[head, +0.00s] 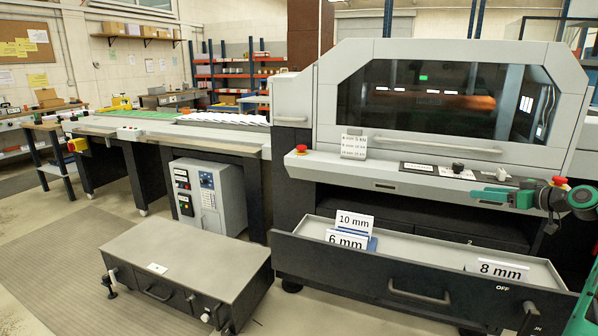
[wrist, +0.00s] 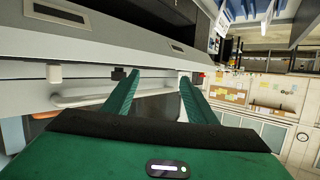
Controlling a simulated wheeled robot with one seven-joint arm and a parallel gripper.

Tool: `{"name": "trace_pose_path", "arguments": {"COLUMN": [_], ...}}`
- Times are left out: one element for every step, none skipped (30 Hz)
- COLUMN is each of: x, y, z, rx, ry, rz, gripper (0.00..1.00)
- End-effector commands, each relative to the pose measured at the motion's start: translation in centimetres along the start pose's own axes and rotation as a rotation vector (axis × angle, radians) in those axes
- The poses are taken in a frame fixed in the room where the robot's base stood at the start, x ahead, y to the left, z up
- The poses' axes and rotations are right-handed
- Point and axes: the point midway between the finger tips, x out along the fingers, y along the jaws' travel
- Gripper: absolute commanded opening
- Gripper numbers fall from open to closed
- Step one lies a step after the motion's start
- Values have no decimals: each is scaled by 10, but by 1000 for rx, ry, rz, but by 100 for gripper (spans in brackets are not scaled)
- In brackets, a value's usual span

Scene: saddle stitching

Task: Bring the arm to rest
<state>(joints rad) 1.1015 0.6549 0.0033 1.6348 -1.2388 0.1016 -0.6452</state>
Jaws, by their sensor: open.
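My gripper (head: 490,196) is at the right in the head view, in front of the machine's control ledge, with its green fingers pointing left. In the wrist view my gripper (wrist: 157,82) has its two green fingers spread apart, with nothing between them. My green arm runs down the right edge of the head view. The stitching machine (head: 330,120) is grey with a dark window. Its lower drawer (head: 400,275) is pulled open below my gripper.
In the drawer stand cards reading 10 mm (head: 355,221), 6 mm (head: 346,239) and 8 mm (head: 502,269). A low grey-topped box (head: 185,255) stands on the floor left of the drawer. Floor at the left is clear.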

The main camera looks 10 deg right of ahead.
Motion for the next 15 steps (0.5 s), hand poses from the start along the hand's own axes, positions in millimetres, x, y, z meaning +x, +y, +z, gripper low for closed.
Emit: {"name": "trace_pose_path", "arguments": {"x": [6,9,13,15,17,18,18,17,15,13,10,5,1,-4,-12], "y": [-14,-22,-34,-42,-53,-67,-77,-87,-101,-111,-121,-135,-146,-156,-169], "z": [-3,-2,-1,0,1,4,6,8,11,14,16,20,23,26,30], "rx": [2,9,17,25,34,47,56,67,82,94,105,122,133,147,165], "ry": [-41,-69,-111,-146,-182,-232,-270,-307,-355,-390,-423,-468,-501,-533,-575], "rz": [-5,-5,-4,-1,2,8,14,21,31,40,50,64,75,87,105], "gripper": [52,52,52,52,52,52,52,52,52,52,52,52,52,52,52]}}
